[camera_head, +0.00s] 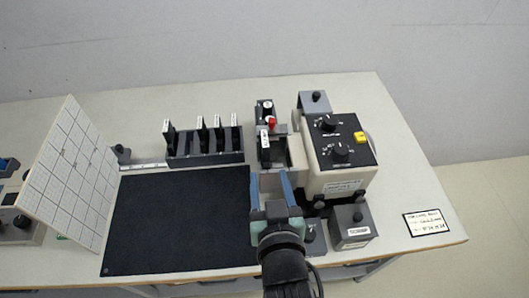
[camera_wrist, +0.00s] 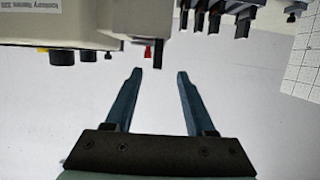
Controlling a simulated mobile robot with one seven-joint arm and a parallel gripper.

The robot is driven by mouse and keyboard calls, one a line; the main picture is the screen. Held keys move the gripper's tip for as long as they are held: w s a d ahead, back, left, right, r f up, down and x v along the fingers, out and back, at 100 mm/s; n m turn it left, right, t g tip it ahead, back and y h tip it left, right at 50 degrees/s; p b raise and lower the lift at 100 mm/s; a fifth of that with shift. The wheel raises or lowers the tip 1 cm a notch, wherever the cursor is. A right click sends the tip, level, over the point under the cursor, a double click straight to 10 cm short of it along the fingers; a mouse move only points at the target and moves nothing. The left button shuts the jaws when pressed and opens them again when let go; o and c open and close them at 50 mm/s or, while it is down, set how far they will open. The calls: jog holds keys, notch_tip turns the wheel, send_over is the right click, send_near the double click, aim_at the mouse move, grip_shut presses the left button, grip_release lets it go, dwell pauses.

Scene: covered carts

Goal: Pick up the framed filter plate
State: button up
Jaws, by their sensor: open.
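Several thin dark framed plates with white labels stand upright in a black rack (camera_head: 205,160) at the back of the bench. The leftmost framed plate (camera_head: 170,138) stands apart from the others; I cannot tell which is the filter plate. Dark plate ends also show in the wrist view (camera_wrist: 215,18), upper right. Another white-labelled dark piece (camera_head: 264,140) stands in the holder beside the instrument. My gripper (camera_head: 269,173) is open and empty, in front of that holder and right of the rack. Its two blue fingers (camera_wrist: 159,72) are apart with nothing between them.
A beige instrument (camera_head: 342,183) with black knobs stands right of my gripper. A dark grey box (camera_head: 352,228) is in front of it. A black mat (camera_head: 180,220) lies clear at left. A tilted white grid panel (camera_head: 70,170) stands at far left.

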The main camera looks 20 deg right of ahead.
aim_at(266, 155)
jog(key=p+x, duration=0.1)
jog(key=x, duration=0.5)
jog(key=shift+w, duration=0.2)
jog(key=shift+d+f+p+x, duration=0.15)
jog(key=shift+p+x, duration=0.4)
jog(key=shift+x, duration=0.9)
jog(key=shift+d+f+p+x, duration=0.15)
jog(key=shift+p+x, duration=0.4)
jog(key=shift+x, duration=0.9)
jog(key=shift+s+a, duration=0.1)
jog(key=shift+s, duration=0.05)
jog(key=shift+c, duration=0.3)
grip_shut()
